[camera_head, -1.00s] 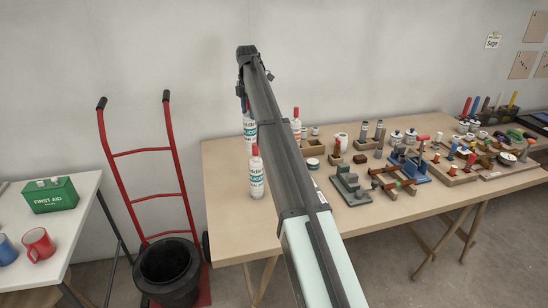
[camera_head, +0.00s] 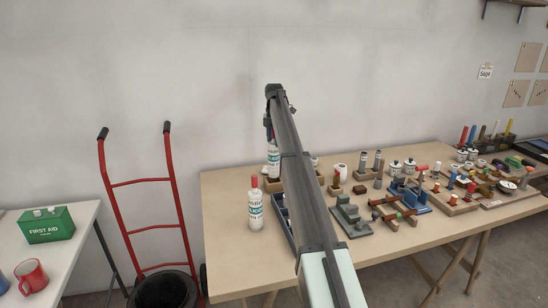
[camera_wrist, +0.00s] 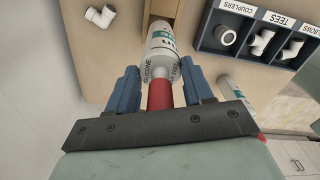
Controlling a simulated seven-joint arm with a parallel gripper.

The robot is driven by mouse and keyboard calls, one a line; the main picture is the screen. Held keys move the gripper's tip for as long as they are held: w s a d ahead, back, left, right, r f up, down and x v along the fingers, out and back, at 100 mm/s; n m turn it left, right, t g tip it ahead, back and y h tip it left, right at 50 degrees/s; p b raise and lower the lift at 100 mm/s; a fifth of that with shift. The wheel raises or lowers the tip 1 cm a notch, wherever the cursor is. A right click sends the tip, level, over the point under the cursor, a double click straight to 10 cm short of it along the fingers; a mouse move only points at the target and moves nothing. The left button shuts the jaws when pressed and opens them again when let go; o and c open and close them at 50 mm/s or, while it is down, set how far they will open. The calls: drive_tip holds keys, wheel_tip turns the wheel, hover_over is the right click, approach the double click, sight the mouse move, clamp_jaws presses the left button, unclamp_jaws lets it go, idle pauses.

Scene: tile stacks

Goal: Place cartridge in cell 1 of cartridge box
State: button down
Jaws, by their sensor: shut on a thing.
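My gripper (camera_wrist: 160,88) is shut on the red nozzle of a white silicone cartridge (camera_wrist: 163,45). The cartridge hangs below the fingers, and it also shows in the head view (camera_head: 273,158), left of my arm. The wooden cartridge box (camera_head: 274,186) is at the table's back left, partly hidden behind my arm. In the wrist view its brown wood (camera_wrist: 163,7) shows just past the cartridge's far end. The cartridge is at the box's left part; I cannot tell whether its lower end is inside a cell. In the head view the fingertips are too small to make out.
A second red-nozzled cartridge (camera_head: 255,208) stands on the table (camera_head: 226,240) in front of the box. A dark blue fittings tray (camera_wrist: 270,58) lies close by, partly behind my arm in the head view. Stepped blocks (camera_head: 348,217) and other parts crowd the table to the right.

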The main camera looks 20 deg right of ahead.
sight(274, 151)
drive_tip(key=shift+f, duration=3)
drive_tip(key=shift+c, duration=2.3)
unclamp_jaws()
wheel_tip(274, 151, up, 12)
drive_tip(key=shift+r, duration=0.1)
